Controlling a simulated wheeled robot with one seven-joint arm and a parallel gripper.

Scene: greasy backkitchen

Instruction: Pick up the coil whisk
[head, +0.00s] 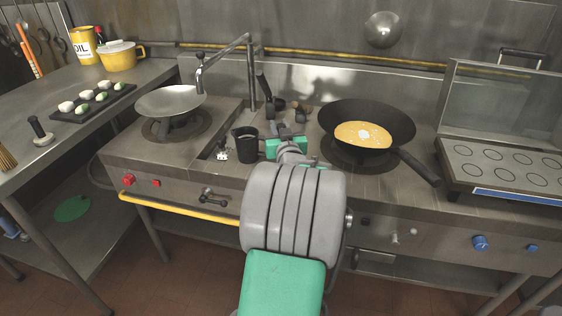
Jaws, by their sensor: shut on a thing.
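My gripper (287,132) is over the stove top, between the black mug and the dark wok, with its fingers pointing away from the camera. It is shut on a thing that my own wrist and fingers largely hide. A dark slanted handle (264,88) shows just beyond the fingers. I take it for the coil whisk, but no wire coil can be made out. I cannot tell whether it is clear of the stove top.
A black mug (246,144) stands close left of my gripper. A wok with batter (366,116) is at right, its handle toward the front. A tap (250,75) rises behind. A pale wok (170,101) sits on the left burner. A mould plate (488,165) is far right.

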